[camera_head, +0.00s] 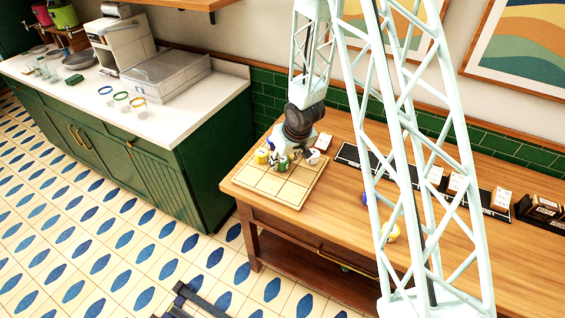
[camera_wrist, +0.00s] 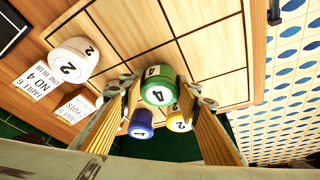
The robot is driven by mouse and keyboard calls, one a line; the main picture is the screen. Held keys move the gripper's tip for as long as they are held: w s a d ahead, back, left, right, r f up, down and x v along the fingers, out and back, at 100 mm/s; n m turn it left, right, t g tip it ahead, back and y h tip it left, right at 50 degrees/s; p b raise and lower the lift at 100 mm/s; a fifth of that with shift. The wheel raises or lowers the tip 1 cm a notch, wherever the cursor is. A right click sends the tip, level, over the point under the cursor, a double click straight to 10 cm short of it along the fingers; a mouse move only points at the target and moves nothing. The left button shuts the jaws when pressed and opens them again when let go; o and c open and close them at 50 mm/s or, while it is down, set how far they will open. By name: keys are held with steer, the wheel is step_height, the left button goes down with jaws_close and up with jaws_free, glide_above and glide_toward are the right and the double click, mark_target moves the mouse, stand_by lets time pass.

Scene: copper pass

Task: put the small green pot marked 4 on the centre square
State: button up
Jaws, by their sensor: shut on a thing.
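The small green pot marked 4 (camera_wrist: 158,88) is between the fingers of my gripper (camera_wrist: 160,92), which is shut on it. In the head view the green pot (camera_head: 282,163) is over the back part of the wooden grid board (camera_head: 272,189); I cannot tell whether it touches the board. The board's squares also show in the wrist view (camera_wrist: 212,52). The centre square appears bare.
A blue pot marked 4 (camera_wrist: 141,125) and a yellow pot marked 2 (camera_wrist: 179,122) stand close to the held pot. A white pot marked 2 (camera_wrist: 72,62) is left in the wrist view. Cards (camera_wrist: 36,80) lie beyond. The board's front (camera_head: 284,198) is clear.

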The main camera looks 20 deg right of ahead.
steer(key=shift+f, duration=0.2)
steer(key=o, duration=0.9)
steer(key=shift+r, duration=0.25)
steer(key=shift+v, duration=1.2)
steer(key=p+v, duration=0.3)
steer(key=v, duration=0.6)
steer(key=shift+s+r, duration=0.2)
steer(key=shift+r, duration=0.1)
